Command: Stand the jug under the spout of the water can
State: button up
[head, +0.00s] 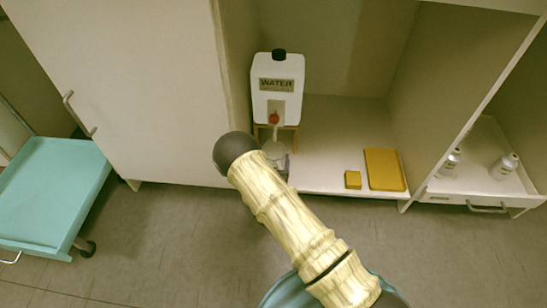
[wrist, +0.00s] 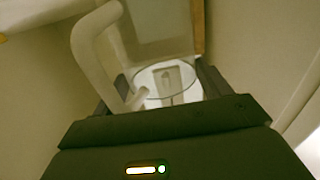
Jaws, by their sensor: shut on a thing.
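The white water can (head: 278,88), with a black cap and a WATER label, stands on a small wooden stand in the open cabinet bay. Its red tap (head: 274,118) faces me, and a pale spout (head: 275,132) points down below it. The clear glass jug (head: 277,153) is below the spout, partly hidden by my arm. In the wrist view the round rim of the jug (wrist: 166,72) sits between the dark fingers of my gripper (wrist: 162,88), which is shut on it. A pale curved tube ends at the rim; I cannot tell whether it is spout or handle.
A yellow board (head: 384,169) and a small yellow block (head: 353,179) lie on the cabinet floor to the right. White bottles (head: 504,166) stand in a drawer (head: 466,190) further right. A teal cart (head: 52,190) stands at the left. Cabinet walls flank the bay.

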aim_at(275, 147)
jog(key=w, duration=0.1)
jog(key=w+b, duration=0.2)
jog(key=shift+w+f, duration=0.15)
jog(key=shift+f, duration=0.1)
jog(key=shift+s+f+b, duration=0.2)
jog(key=shift+f+b, duration=0.35)
jog(key=shift+f, duration=0.1)
jog(key=shift+r, duration=0.1)
jog(key=o, duration=1)
